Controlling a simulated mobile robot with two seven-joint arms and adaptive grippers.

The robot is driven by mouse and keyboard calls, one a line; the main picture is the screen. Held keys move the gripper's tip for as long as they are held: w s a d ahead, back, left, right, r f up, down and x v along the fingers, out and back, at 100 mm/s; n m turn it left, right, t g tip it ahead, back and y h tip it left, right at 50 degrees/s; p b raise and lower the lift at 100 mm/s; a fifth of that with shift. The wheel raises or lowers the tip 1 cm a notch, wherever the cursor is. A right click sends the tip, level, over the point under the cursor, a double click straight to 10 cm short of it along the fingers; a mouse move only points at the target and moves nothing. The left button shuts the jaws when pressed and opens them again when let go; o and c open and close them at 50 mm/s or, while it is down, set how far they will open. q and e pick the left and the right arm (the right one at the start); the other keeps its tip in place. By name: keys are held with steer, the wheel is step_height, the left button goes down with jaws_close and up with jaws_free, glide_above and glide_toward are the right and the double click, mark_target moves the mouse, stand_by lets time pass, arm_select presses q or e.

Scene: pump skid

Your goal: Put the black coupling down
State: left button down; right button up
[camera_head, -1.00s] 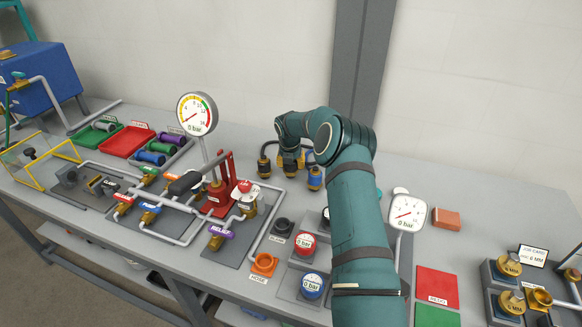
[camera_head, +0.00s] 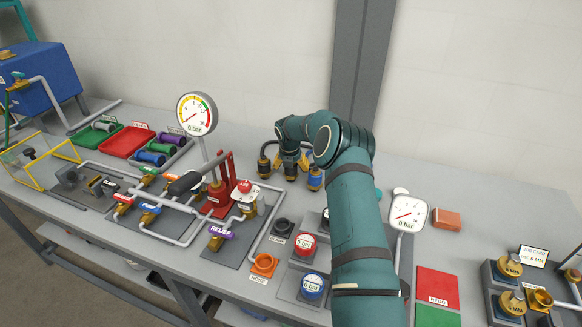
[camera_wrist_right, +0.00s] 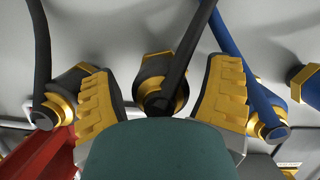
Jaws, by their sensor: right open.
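The black coupling (camera_wrist_right: 158,88) with a gold collar and a black hose is in the middle of the right wrist view, between the two yellow-padded fingers of my right gripper (camera_wrist_right: 163,98). The fingers are spread, with a gap on either side of it. In the head view my right gripper (camera_head: 291,158) is low at the back of the bench, and the coupling (camera_head: 290,172) shows beneath it, apparently standing on the bench top. The contact at its base is hard to see. My left gripper is in neither view.
Another dark coupling (camera_head: 264,165) stands close on the left and a blue one (camera_head: 314,179) close on the right; their hoses pass near my fingers. The red hand pump (camera_head: 220,190) and piping are to the left. A dial gauge (camera_head: 407,213) stands to the right.

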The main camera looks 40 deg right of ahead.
steer(key=v, duration=1.2)
steer(key=shift+p, duration=0.35)
